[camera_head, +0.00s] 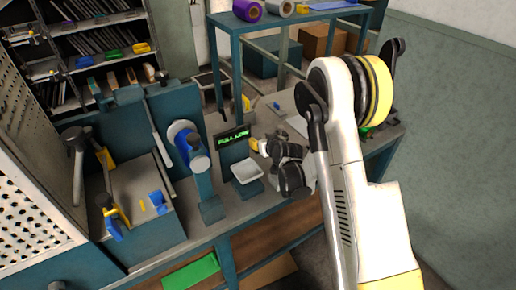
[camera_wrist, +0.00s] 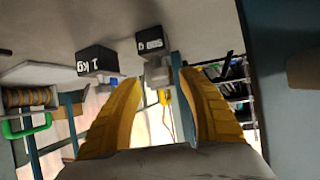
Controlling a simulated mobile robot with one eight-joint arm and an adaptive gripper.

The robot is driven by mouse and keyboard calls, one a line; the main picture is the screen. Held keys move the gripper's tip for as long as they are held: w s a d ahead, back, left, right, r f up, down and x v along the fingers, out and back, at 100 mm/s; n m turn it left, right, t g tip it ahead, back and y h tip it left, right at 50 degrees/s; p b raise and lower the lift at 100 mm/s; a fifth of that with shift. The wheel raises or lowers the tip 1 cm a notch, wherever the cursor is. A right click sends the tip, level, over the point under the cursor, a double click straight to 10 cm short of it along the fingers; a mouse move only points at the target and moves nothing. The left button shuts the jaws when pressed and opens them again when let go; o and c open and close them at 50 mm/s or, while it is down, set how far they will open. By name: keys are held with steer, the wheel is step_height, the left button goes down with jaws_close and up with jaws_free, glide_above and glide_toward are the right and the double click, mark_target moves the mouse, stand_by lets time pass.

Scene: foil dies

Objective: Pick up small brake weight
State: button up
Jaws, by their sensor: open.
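In the wrist view a small dark block (camera_wrist: 150,42) with white lettering ending in "g" lies beyond my fingertips, near the middle. Its number is hard to read. It appears to be the small brake weight. A larger dark block marked "1 kg" (camera_wrist: 97,62) lies to its left. My gripper (camera_wrist: 160,85) has its two yellow fingers spread, with nothing held between them. Both blocks are apart from the fingers. In the head view my gripper (camera_head: 258,147) is over the bench, partly hidden by my own wrist; I cannot make out the weights there.
A display reading "PULL LOW" (camera_head: 233,138) and a white tray (camera_head: 246,171) stand just left of my gripper. A blue roll on a post (camera_head: 188,145) is further left. A teal upright (camera_wrist: 180,95) shows close to the right finger. The shelf rack (camera_head: 100,50) stands behind.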

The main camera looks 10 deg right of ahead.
mark_target(258, 137)
steer(key=b+x, duration=0.1)
steer(key=x, duration=0.2)
steer(key=shift+w+f, duration=0.15)
jaws_close()
